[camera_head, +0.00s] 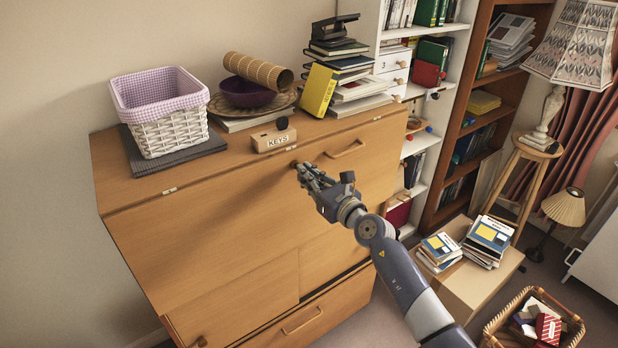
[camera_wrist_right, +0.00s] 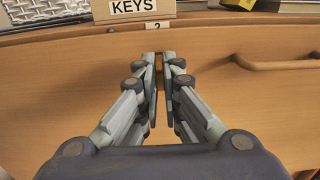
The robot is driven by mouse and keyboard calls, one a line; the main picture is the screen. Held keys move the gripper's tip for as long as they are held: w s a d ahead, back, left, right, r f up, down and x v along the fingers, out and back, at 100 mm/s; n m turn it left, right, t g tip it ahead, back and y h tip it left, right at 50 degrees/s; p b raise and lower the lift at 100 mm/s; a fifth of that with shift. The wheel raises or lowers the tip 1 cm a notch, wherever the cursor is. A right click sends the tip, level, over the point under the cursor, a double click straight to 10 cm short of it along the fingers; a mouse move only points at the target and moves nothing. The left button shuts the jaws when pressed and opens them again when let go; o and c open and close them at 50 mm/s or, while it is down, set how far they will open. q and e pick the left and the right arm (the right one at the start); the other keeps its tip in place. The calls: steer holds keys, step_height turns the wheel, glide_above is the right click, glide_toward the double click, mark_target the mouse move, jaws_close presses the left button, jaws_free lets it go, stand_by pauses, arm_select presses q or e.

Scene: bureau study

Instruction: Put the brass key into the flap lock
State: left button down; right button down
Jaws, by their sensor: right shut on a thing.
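The wooden bureau (camera_head: 215,240) stands against the wall with its large front flap closed. My right gripper (camera_head: 303,170) is at the top middle of the flap, just below the KEYS box. In the right wrist view, its fingers (camera_wrist_right: 161,60) are nearly together, shut on a small brass-coloured thing, the brass key (camera_wrist_right: 160,72), of which only a sliver shows. The fingertips hide the flap lock, so I cannot tell whether the key is inside it or only in front of it. My left gripper is not in view.
The KEYS box (camera_head: 273,139) sits on the bureau top above my gripper; it also shows in the wrist view (camera_wrist_right: 120,14). A flap handle (camera_head: 346,149) is to the right. A white basket (camera_head: 170,133), purple bowl (camera_head: 246,92) and book stacks stand on top.

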steer(key=shift+w+a, duration=0.2)
steer(key=shift+w, duration=0.05)
stand_by(0.4)
steer(key=c, duration=1.8)
jaws_free()
steer(key=o, duration=0.6)
steer(key=shift+c, duration=0.2)
steer(key=p+v, duration=0.4)
steer(key=v, duration=0.4)
